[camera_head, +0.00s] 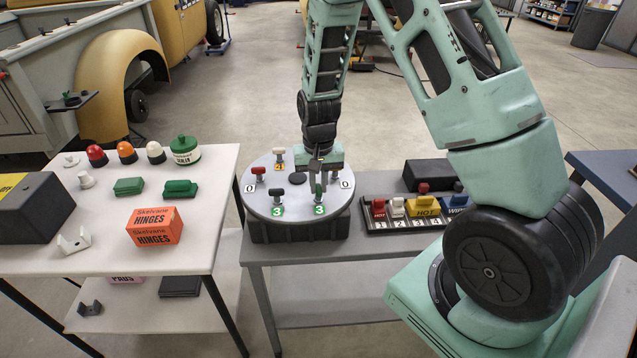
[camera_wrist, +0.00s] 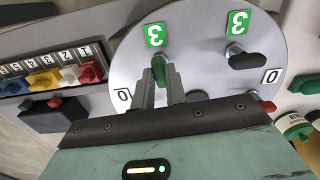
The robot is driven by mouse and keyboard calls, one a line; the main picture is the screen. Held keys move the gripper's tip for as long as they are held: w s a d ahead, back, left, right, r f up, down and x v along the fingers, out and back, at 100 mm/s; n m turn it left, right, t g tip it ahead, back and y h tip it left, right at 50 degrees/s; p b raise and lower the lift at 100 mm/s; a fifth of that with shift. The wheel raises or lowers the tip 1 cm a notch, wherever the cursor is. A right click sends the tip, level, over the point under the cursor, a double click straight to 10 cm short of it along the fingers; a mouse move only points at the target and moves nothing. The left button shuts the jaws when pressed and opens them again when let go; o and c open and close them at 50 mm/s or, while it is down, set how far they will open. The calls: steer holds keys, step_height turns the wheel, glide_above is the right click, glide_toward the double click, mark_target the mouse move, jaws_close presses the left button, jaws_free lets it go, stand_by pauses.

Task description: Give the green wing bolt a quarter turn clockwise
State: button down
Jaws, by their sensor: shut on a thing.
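The round grey plate (camera_head: 263,205) on a dark base carries several wing bolts with number tags around its rim. The green wing bolt (camera_head: 319,189) stands at the near right of the plate, beside a green "3" tag. My gripper (camera_head: 318,179) points down over it. In the wrist view, the green wing bolt (camera_wrist: 159,68) sits between the two fingertips of my gripper (camera_wrist: 160,82), its wing seen nearly edge-on. The jaws are shut on it, hiding part of it. Its "3" tag (camera_wrist: 155,35) is just beyond it.
A black wing bolt (camera_head: 277,194) is to the left, with another green "3" tag. A red bolt (camera_head: 258,172) and a white bolt (camera_head: 278,154) stand farther round. A switch panel (camera_head: 415,220) is right of the plate; a white table (camera_head: 205,215) with loose parts is left.

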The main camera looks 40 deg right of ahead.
mark_target(319, 187)
steer(key=shift+w+r, duration=0.1)
steer(key=c, duration=1.4)
jaws_free()
steer(key=shift+c, duration=0.2)
step_height(319, 187, up, 17)
steer(key=b, duration=0.2)
steer(key=shift+r, duration=0.15)
steer(key=s+a+n+y, duration=0.1)
steer(key=s+a+n, duration=0.3)
steer(key=a, duration=0.5)
steer(key=s+a+n, duration=0.3)
steer(key=s+a, duration=0.3)
steer(key=a, duration=0.3)
steer(key=s+a+f+n, duration=0.1)
steer(key=s+a+n, duration=0.2)
steer(key=s, duration=0.4)
steer(key=s+a+f+n, duration=0.1)
steer(key=s+a+n, duration=0.2)
steer(key=s, duration=0.5)
steer(key=shift+a+n, duration=0.25)
steer(key=shift+n, duration=0.15)
